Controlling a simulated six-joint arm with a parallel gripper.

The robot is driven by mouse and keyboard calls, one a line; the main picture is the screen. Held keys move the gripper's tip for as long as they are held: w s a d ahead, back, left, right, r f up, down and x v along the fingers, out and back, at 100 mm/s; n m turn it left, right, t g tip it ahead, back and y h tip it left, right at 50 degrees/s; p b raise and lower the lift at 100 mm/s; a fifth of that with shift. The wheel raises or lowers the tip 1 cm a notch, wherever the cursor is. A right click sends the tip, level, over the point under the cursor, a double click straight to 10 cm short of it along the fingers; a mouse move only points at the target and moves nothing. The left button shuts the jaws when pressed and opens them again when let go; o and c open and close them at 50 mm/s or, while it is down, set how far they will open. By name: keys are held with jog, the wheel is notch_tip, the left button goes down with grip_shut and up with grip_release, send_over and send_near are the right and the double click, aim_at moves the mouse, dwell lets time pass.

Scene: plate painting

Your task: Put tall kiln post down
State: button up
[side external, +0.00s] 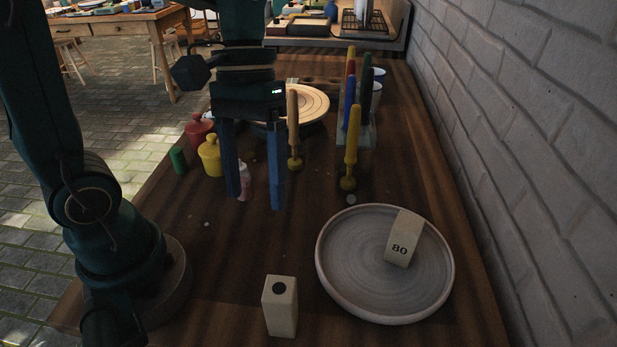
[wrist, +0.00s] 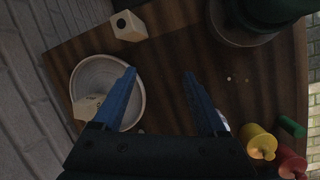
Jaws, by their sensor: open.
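My gripper (side external: 258,201) is open, its two blue fingers pointing down over the middle of the table with nothing held between them; it also shows in the wrist view (wrist: 160,74). A cream kiln post marked 80 (side external: 404,238) rests tilted in the grey plate (side external: 334,289), at its right side; the wrist view shows it partly behind a finger (wrist: 87,106). Another cream block with a dark round spot on top (side external: 281,312) stands upright on the table, left of the plate; it shows at the top of the wrist view (wrist: 130,26). Both are apart from the gripper.
Red (side external: 198,130) and yellow (side external: 209,155) pots, a green cylinder (side external: 178,160) and a small pink bottle (side external: 245,186) stand near my fingers. Upright tools (side external: 351,140) stand further back, by a round wheel (side external: 312,101). A brick wall (side external: 520,150) bounds the right.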

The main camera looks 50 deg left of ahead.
jog(key=a+m+t+y, duration=0.1)
jog(key=t, duration=0.1)
jog(key=s+a+r+m+t+y, duration=0.1)
jog(key=t, duration=0.2)
jog(key=a+m+t+y, duration=0.1)
jog(key=m+t, duration=0.1)
jog(key=shift+s+a+r+t, duration=0.1)
jog(key=shift+s+r+t, duration=0.2)
jog(key=shift+s+t, duration=0.1)
